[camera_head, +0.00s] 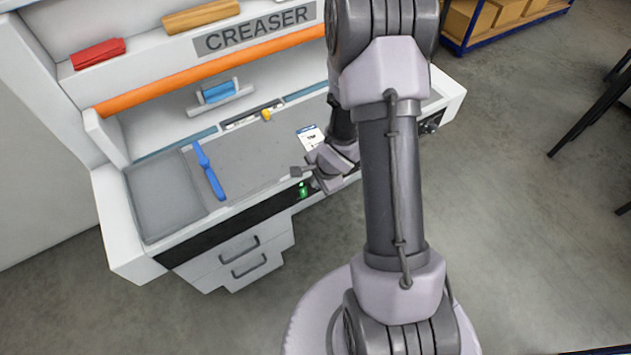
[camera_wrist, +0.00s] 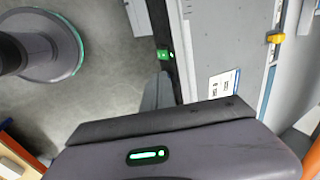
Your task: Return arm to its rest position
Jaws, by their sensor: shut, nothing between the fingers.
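My gripper (camera_head: 302,171) hangs at the front edge of the creaser (camera_head: 213,268), close to the green-lit button (camera_head: 303,190). It is shut and holds nothing. In the wrist view its grey finger (camera_wrist: 158,92) points toward the front edge, and the dark gripper body fills the bottom. My arm is bent and reaches down over the right part of the machine, hiding some of it. A white printed card (camera_head: 310,135) lies on the grey bed just beyond the gripper; it also shows in the wrist view (camera_wrist: 222,85).
A blue lever (camera_head: 209,172) lies on the bed to the left. A yellow knob (camera_head: 266,115) sits on the rear rail. An orange bar (camera_head: 200,75) crosses above. A blue-framed shelf with boxes (camera_head: 497,12) stands at the back right. Open floor (camera_head: 530,240) lies to the right.

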